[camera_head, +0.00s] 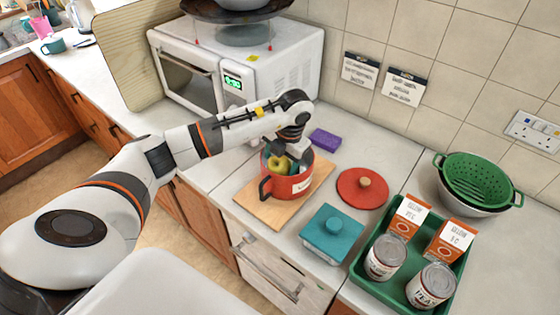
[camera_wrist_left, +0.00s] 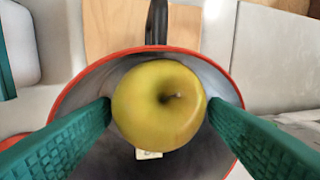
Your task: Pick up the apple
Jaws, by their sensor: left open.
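A yellow-green apple (camera_wrist_left: 158,105) sits inside a red pot (camera_head: 287,187) with a dark handle and grey interior. The apple (camera_head: 279,162) also shows in the head view, near the pot's rim. My left gripper (camera_head: 291,163) reaches down into the pot from above. In the left wrist view the green fingers of my left gripper (camera_wrist_left: 158,112) are open, one on each side of the apple. They look close to its sides; I cannot tell whether they touch it. My right gripper is not in view.
The pot stands on a wooden board (camera_head: 253,209). A red lid (camera_head: 362,187), a teal box (camera_head: 331,234) and a purple sponge (camera_head: 325,139) lie nearby. A green tray (camera_head: 358,270) holds cans and cartons. A microwave (camera_head: 275,66) stands behind; a green colander (camera_head: 478,178) is at right.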

